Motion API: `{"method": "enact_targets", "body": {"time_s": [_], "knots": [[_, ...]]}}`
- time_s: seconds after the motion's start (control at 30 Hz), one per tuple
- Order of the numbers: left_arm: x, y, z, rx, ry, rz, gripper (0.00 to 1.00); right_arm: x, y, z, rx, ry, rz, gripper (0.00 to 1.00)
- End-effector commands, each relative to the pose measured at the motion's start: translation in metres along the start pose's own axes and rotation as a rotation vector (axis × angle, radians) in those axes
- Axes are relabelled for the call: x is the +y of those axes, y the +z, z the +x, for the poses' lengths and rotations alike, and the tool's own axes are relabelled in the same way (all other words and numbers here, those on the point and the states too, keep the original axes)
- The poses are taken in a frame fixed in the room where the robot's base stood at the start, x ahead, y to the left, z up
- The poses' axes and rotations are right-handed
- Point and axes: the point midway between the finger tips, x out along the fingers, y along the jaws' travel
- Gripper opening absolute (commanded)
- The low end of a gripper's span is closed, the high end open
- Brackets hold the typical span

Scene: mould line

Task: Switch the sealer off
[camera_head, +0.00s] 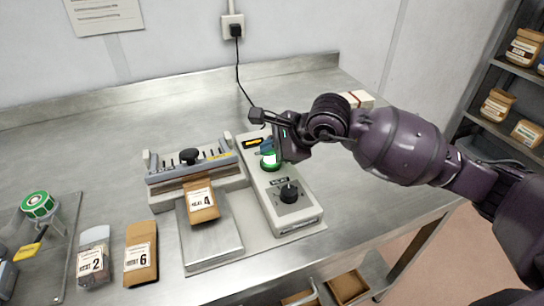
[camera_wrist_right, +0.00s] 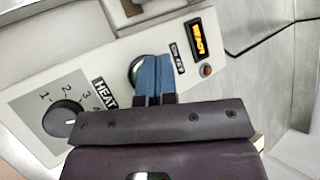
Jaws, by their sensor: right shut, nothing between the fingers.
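The sealer (camera_head: 250,210) stands on the steel bench, with a control panel along its right side. A green round switch (camera_head: 269,163) on the panel shows in the head view. It also shows in the wrist view as a dark green edge (camera_wrist_right: 134,68) beside my fingers, mostly hidden by them. The amber display (camera_wrist_right: 199,38) is lit and seems to read READY. The black heat knob (camera_head: 289,193) lies nearer the front. My right gripper (camera_head: 267,147), with blue fingers, is shut and empty right at the switch. I cannot tell if it touches. My left gripper is out of view.
A brown pouch marked 4 (camera_head: 201,202) lies at the sealer's jaw. Pouches marked 2 (camera_head: 92,262) and 6 (camera_head: 140,256) lie to the left, near a tray (camera_head: 66,240). A black cable runs to a wall plug (camera_head: 235,30). The back left bench is clear.

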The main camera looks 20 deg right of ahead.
Motion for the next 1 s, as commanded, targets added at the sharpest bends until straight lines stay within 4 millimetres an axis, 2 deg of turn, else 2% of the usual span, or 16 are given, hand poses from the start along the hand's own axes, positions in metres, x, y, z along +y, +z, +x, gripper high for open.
{"method": "enact_targets", "body": {"time_s": [0.53, 1.0], "knots": [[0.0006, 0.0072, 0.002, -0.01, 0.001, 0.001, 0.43, 0.0051, -0.0051, 0.0069, 0.0, 0.002, 0.001, 0.0], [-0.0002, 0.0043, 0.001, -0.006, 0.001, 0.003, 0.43, 0.0031, -0.0034, 0.0041, 0.001, 0.0, 0.0, 0.0]]}}
